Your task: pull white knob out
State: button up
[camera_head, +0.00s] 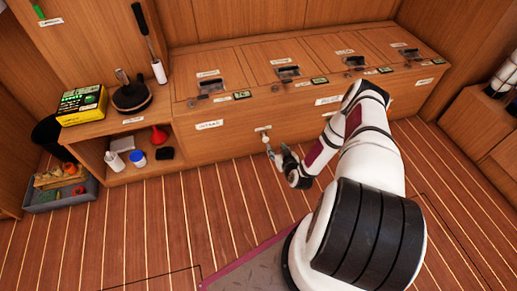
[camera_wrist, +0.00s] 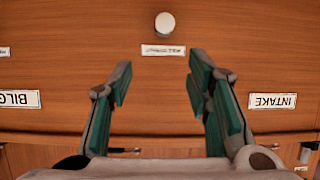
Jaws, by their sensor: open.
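The white knob (camera_head: 265,138) sits on the wooden front panel of the long locker, below a small label. In the wrist view the round white knob (camera_wrist: 165,25) is at the top centre, with a small label (camera_wrist: 163,50) beneath it. My gripper (camera_head: 276,152) is close in front of the panel, just below and right of the knob in the head view. In the wrist view my gripper (camera_wrist: 160,78) is open and empty. Its green-padded fingers are spread on either side of the small label, and the knob lies beyond the fingertips, apart from them.
An INTAKE label (camera_wrist: 272,101) and a BILGE label (camera_wrist: 14,99) flank the fingers. Several latched lids line the locker top. A shelf (camera_head: 128,121) with a red funnel (camera_head: 159,135) and a grey crate (camera_head: 62,190) stand at left. The striped floor (camera_head: 150,230) is clear in front.

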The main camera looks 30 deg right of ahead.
aim_at(266, 140)
jog(key=shift+m, duration=0.3)
jog(key=b+x, duration=0.2)
jog(key=x, duration=0.2)
jog(key=f+b+x, duration=0.1)
jog(key=b+x, duration=0.1)
jog(key=x, duration=0.3)
jog(key=a+f+b+x, duration=0.1)
jog(key=b+x, duration=0.1)
jog(key=x, duration=0.2)
jog(key=shift+s+f+b, duration=0.1)
jog(key=shift+s+b, duration=0.1)
jog(key=shift+b, duration=0.15)
grip_shut()
